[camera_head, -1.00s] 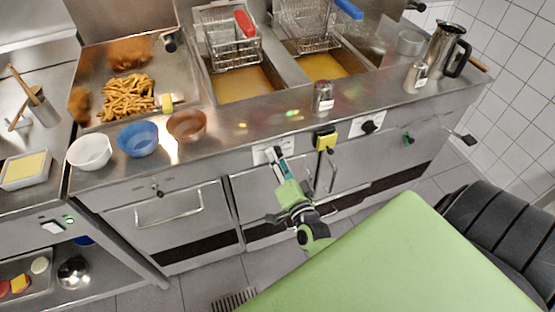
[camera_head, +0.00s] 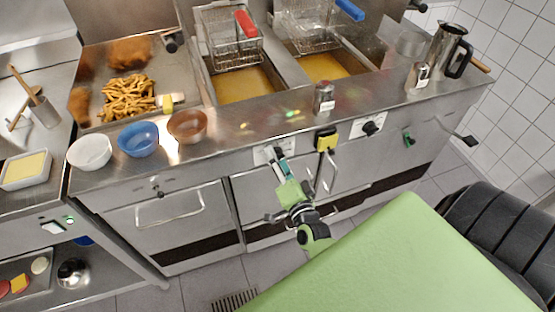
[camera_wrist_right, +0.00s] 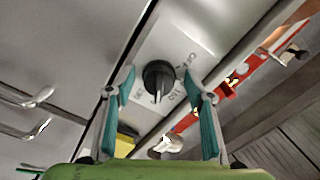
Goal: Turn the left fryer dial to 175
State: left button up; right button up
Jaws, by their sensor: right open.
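The left fryer dial (camera_wrist_right: 158,77) is a black round knob on a pale plate (camera_wrist_right: 180,42) with printed markings. In the right wrist view it lies between my fingertips, with no clear contact. The head view shows its plate (camera_head: 259,157) on the fryer front, with the knob mostly hidden by my gripper. My right gripper (camera_head: 274,153) is open, its teal fingers pointing at the dial; the fingers also show in the right wrist view (camera_wrist_right: 159,74). I cannot read the dial's setting. My left gripper is not in view.
A yellow box (camera_head: 326,140) and a second black dial (camera_head: 371,128) are to the right on the fryer front. A steel shaker (camera_head: 324,98) stands on the ledge above. Bar handles (camera_head: 170,209) stick out below. A red-handled basket (camera_head: 229,40) hangs over the left oil well.

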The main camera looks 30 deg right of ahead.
jog(key=v, duration=1.2)
dwell(0.3)
